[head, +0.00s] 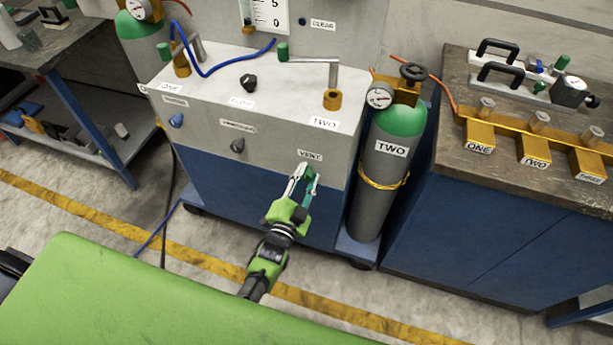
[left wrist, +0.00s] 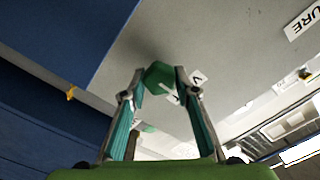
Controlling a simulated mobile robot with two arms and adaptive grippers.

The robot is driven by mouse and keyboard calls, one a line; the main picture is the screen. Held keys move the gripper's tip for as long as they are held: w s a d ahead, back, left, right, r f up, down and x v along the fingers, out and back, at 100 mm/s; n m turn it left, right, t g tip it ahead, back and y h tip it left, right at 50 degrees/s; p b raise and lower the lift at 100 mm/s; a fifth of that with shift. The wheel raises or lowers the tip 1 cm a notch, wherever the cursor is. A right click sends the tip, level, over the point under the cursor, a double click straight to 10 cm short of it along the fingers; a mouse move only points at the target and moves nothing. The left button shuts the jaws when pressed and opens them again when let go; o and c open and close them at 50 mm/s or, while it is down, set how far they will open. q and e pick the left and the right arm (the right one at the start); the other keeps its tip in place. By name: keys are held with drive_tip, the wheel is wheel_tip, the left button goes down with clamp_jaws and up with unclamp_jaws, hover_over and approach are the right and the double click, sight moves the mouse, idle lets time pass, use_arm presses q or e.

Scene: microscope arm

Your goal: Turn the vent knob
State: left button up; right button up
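The vent knob is a green knob (left wrist: 159,75), seen in the left wrist view between the fingertips of my left gripper (left wrist: 160,82). Both fingertips appear to touch its sides. In the head view my left gripper (head: 308,174) reaches the front of the grey and blue cabinet (head: 215,165), just below the VENT label (head: 310,155). The knob's turn angle cannot be told. My right gripper is not in view.
A grey gas cylinder (head: 385,165) stands close to the right. A workbench (head: 460,160) with gold blocks is farther right. Open floor lies in front.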

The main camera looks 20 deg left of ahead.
use_arm(q)
drive_tip(key=shift+o, duration=1)
drive_tip(key=shift+s, duration=0.45)
drive_tip(key=s, duration=1.1)
drive_tip(key=shift+a, duration=0.2)
drive_tip(key=shift+f, duration=0.1)
drive_tip(key=s+f+n+g, duration=0.2)
drive_tip(key=s+f+g, duration=0.35)
drive_tip(key=f, duration=0.75)
drive_tip(key=s+f+n+g, duration=0.2)
drive_tip(key=s+f+g, duration=0.1)
drive_tip(key=s+f, duration=0.75)
drive_tip(key=s+a+f+n+g, duration=0.1)
drive_tip(key=s+a+f+g, duration=0.1)
drive_tip(key=s+f, duration=0.2)
drive_tip(key=s+a+f+n+g, duration=0.1)
drive_tip(key=s+f, duration=0.4)
drive_tip(key=s, duration=0.6)
drive_tip(key=s+a+f+n+g, duration=0.1)
drive_tip(key=s+a+f+g, duration=0.2)
drive_tip(key=s+f+g, duration=0.2)
drive_tip(key=s, duration=0.2)
drive_tip(key=shift+s+a+y, duration=0.15)
drive_tip(key=shift+s+y, duration=0.15)
drive_tip(key=shift+s, duration=0.05)
